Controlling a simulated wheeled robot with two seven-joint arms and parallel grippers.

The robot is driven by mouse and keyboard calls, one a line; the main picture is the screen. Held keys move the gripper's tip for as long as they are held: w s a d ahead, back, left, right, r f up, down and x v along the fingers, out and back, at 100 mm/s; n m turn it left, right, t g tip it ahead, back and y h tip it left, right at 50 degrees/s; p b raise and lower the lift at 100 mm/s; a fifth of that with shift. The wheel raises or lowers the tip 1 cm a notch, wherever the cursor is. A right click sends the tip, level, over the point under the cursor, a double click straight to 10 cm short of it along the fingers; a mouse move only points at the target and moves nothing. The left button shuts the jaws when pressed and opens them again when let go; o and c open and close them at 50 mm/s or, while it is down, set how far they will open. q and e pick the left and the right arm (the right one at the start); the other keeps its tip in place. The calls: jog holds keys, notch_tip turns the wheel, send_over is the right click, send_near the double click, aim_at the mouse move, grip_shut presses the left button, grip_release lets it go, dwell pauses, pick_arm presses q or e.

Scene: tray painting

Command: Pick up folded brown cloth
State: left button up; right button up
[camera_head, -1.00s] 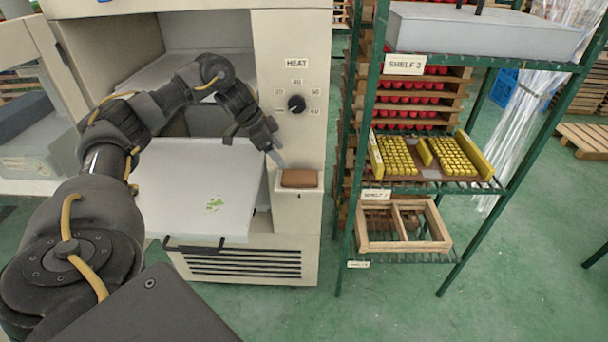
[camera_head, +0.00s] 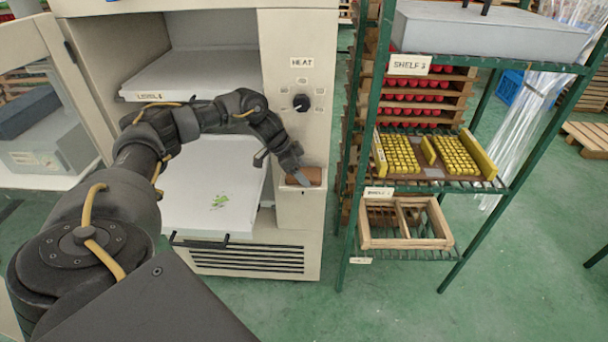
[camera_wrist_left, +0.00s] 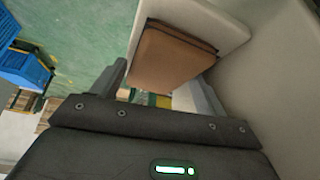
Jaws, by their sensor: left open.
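The folded brown cloth (camera_head: 315,176) lies in a small pale holder (camera_head: 300,206) on the front of the oven, below the heat knob. It also shows in the left wrist view (camera_wrist_left: 168,58), a brown block with rounded edges between the finger lines. My left gripper (camera_head: 300,180) is at the left side of the cloth and covers part of it. In the left wrist view my left gripper (camera_wrist_left: 162,85) is open, with one finger on either side of the cloth's near end. I cannot tell whether the fingers touch it. My right gripper is out of view.
The open oven holds a pale lower tray (camera_head: 180,215) with a green mark and an upper tray (camera_head: 190,83). A heat knob (camera_head: 301,103) sits above the holder. A green shelf rack (camera_head: 345,215) with yellow and red pieces and a wooden crate (camera_head: 440,242) stands right.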

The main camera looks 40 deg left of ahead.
aim_at(309, 172)
pick_arm(q)
jog(key=shift+c, duration=0.3)
jog(key=c, duration=0.5)
jog(key=shift+r, duration=0.15)
jog(key=shift+c, duration=0.2)
jog(key=shift+r, duration=0.2)
notch_tip(309, 172, up, 2)
jog(key=shift+r+b, duration=0.15)
jog(key=shift+b, duration=0.45)
jog(key=s+d+r+b, duration=0.1)
jog(key=s+d+r, duration=0.8)
jog(key=s+r, duration=0.1)
jog(key=shift+s+d, duration=0.2)
jog(key=shift+s, duration=0.05)
